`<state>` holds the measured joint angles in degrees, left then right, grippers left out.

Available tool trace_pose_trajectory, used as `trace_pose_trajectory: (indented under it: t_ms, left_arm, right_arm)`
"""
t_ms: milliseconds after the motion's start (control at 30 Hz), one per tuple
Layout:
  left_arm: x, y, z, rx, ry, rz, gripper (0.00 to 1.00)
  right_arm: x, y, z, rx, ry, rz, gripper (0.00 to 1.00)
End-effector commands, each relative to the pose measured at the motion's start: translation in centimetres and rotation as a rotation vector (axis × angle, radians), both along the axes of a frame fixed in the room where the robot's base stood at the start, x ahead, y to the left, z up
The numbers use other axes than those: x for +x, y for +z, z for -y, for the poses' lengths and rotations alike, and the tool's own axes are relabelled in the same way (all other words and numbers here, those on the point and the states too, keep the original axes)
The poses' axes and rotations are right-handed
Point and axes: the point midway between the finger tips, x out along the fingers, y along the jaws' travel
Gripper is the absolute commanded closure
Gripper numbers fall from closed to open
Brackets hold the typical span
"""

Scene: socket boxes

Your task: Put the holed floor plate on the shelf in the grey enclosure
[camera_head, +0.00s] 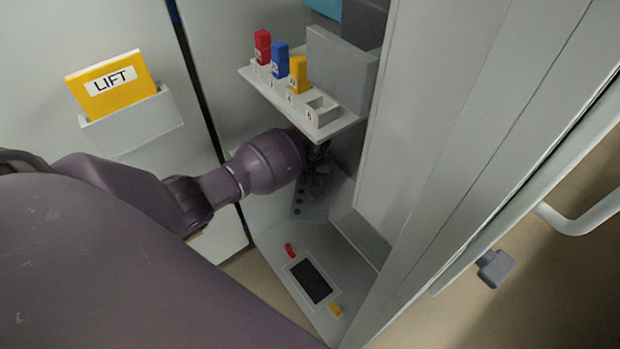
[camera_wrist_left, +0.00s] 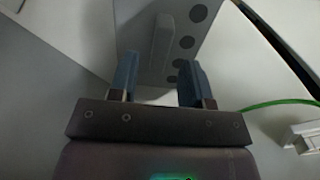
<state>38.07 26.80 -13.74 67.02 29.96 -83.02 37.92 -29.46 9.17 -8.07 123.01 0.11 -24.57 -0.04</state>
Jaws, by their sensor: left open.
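The holed plate is grey with a row of dark round holes and a raised grey handle bar; it shows in the left wrist view (camera_wrist_left: 205,40) and partly in the head view (camera_head: 312,207), inside the grey enclosure (camera_head: 425,130). My left gripper (camera_wrist_left: 157,78) is open, its two blue-grey fingers pointing at the plate with the bar between them in the picture. I cannot tell whether they touch it. In the head view the left gripper (camera_head: 316,178) is dark and partly hidden below a light shelf (camera_head: 330,128). My right gripper is not in view.
Red (camera_head: 262,47), blue (camera_head: 279,60) and yellow (camera_head: 298,74) blocks stand on the shelf above my left wrist. Below is a panel with a black rectangle (camera_head: 311,281). The enclosure wall is close on the right. A green cable (camera_wrist_left: 275,104) runs nearby.

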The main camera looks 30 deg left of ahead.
Motion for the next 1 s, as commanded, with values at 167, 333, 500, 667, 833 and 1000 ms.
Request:
trace_pose_trajectory:
  t_ms: [167, 333, 500, 667, 833, 1000]
  left_arm:
    - [0.1, 2.8, 0.0, -0.001, 0.000, 0.005, 0.55]
    - [0.0, 3.5, 0.0, -0.001, 0.000, 0.000, 0.55]
    - [-0.3, 3.2, 0.2, -0.003, -0.006, 0.003, 0.55]
    - [-1.9, 2.1, 1.4, -0.018, -0.061, 0.063, 0.55]
    - [-5.7, 1.0, 4.4, -0.055, -0.190, 0.239, 0.55]
    - [-9.9, 2.2, 7.1, -0.077, -0.304, 0.449, 0.55]
  right_arm:
    - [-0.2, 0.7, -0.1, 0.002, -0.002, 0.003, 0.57]
    - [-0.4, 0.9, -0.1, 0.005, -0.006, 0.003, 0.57]
    - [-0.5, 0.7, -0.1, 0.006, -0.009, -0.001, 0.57]
    - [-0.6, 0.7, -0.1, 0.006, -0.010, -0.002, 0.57]
    - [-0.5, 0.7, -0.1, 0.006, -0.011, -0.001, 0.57]
    - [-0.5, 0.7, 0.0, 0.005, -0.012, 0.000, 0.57]
